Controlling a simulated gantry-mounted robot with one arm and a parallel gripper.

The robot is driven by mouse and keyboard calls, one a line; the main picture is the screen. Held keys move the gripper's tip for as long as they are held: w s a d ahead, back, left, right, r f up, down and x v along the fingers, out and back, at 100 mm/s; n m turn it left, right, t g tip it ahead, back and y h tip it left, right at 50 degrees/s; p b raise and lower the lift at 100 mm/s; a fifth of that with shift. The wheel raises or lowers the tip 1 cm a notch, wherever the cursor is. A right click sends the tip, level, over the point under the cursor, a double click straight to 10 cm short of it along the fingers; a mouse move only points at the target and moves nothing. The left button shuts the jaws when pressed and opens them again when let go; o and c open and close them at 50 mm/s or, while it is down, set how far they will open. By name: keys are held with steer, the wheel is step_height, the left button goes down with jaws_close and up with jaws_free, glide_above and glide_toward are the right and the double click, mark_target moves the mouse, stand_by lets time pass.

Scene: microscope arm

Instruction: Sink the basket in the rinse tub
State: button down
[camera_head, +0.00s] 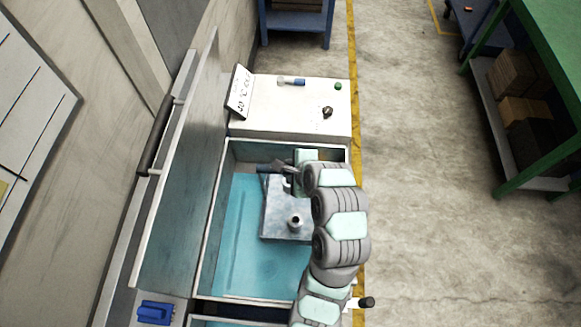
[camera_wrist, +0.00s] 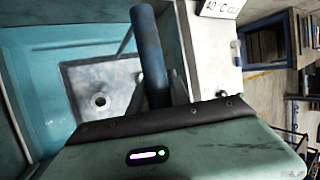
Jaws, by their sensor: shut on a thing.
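The rinse tub (camera_head: 240,262) is a rectangular basin with teal liquid or a teal floor. The basket (camera_head: 272,222) is a shallow grey square tray holding a small round metal part (camera_head: 294,221); it lies within the tub's outline, and its height against the liquid is hard to tell. In the wrist view the basket (camera_wrist: 80,75) shows behind the fingers. My gripper (camera_head: 277,168) is shut on a dark blue bar (camera_wrist: 149,55), which looks like the basket's handle. My arm hides the basket's right side.
A white panel (camera_head: 285,118) with a green button and a dark knob is at the tub's far end, beside a temperature sign (camera_head: 239,91). A raised lid (camera_head: 180,190) stands along the left. A second basin edge (camera_head: 230,322) is at the front.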

step_height(320, 180, up, 10)
steer(key=p, duration=1)
steer(key=shift+w, duration=0.15)
stand_by(1.2)
